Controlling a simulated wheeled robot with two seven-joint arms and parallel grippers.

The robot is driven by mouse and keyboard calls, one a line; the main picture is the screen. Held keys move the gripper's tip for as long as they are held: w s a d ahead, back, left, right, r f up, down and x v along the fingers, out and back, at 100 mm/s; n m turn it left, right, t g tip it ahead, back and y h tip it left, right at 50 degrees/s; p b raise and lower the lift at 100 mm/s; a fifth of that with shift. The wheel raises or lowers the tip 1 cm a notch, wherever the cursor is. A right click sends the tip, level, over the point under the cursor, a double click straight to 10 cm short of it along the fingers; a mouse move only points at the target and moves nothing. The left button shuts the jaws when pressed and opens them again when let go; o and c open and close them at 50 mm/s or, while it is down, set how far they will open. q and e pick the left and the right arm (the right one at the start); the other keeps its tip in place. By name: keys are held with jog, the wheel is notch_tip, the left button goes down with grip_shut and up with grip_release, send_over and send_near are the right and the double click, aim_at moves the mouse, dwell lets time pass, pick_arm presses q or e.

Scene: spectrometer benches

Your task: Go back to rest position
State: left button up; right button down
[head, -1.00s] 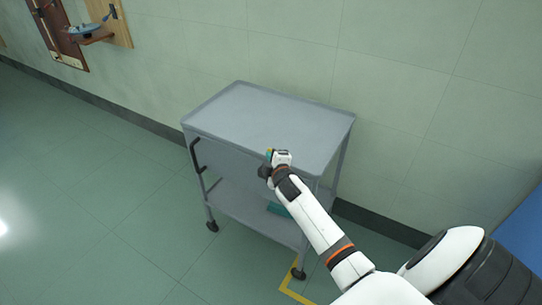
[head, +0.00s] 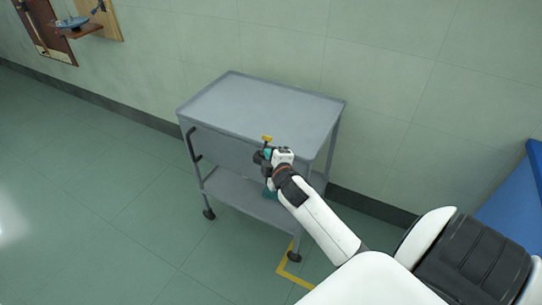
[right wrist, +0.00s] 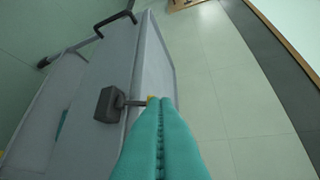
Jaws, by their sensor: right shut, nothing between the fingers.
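My right gripper (head: 268,149) appears in front of the grey cart's near edge in the head view. In the right wrist view, its two teal fingers (right wrist: 159,135) lie together, shut and empty. A small yellow piece (head: 267,138) shows just beyond the fingertips, and it also shows in the right wrist view (right wrist: 152,98). A dark grey block on a thin rod (right wrist: 108,105) is beside the fingers there; I cannot tell what it belongs to. My left gripper is not in view.
The grey cart (head: 235,100) has a bare top tray, a dark side handle (head: 193,143) and a lower shelf with a teal item (head: 269,192). A wall stands behind it. A blue surface (head: 515,200) is at the right. The floor at left is clear.

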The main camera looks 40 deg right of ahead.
jog(key=shift+s+r, duration=0.1)
jog(key=shift+s, duration=0.4)
jog(key=shift+a, duration=0.1)
jog(key=s+a+f+m+g+y, duration=0.1)
jog(key=s+a+f+g, duration=0.3)
jog(key=f, duration=0.8)
jog(key=s+a+f+m+g+y, duration=0.1)
jog(key=s+f+m, duration=0.1)
jog(key=s+f, duration=0.7)
jog(key=s+a+f+m+g+y, duration=0.1)
jog(key=s+a+f+g+y, duration=0.15)
jog(key=f, duration=1.15)
jog(key=s+a+f+m+g, duration=0.1)
jog(key=s+a+f, duration=0.2)
jog(key=s, duration=0.6)
jog(key=s+a+f+m+g, duration=0.2)
jog(key=s+f, duration=0.4)
jog(key=s, duration=0.4)
jog(key=s+a+f+m+g, duration=0.1)
jog(key=s+f, duration=0.4)
jog(key=s, duration=0.5)
jog(key=a+g, duration=0.1)
jog(key=a, duration=0.1)
jog(key=shift+a+m+y, duration=0.3)
jog(key=shift+y, duration=0.05)
